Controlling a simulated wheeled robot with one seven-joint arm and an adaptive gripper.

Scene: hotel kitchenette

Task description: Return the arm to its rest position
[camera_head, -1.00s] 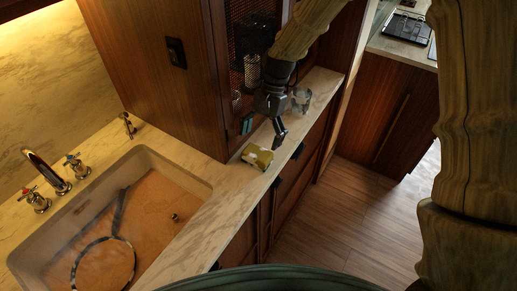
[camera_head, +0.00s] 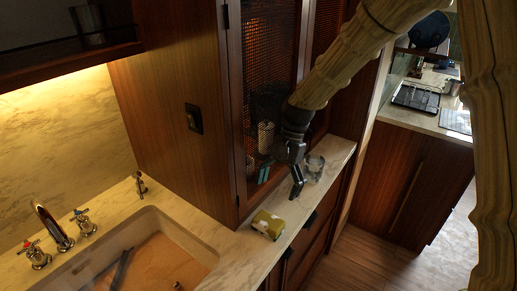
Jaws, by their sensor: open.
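My arm (camera_head: 345,58) reaches from the upper right down toward the counter, with wood-like links. My gripper (camera_head: 297,186) is dark and points down over the narrow marble counter. It is open and holds nothing that I can see. A small yellow-green and white box (camera_head: 268,224) lies on the counter below and left of the fingertips, apart from them. A clear glass (camera_head: 314,168) stands on the counter just right of the gripper.
A tall wooden cabinet with a mesh door (camera_head: 270,75) stands close behind the gripper. A sink (camera_head: 190,237) with a tap (camera_head: 55,232) is at the lower left. A shelf (camera_head: 70,58) hangs upper left. Another counter (camera_head: 415,118) is at the right, with open floor before it.

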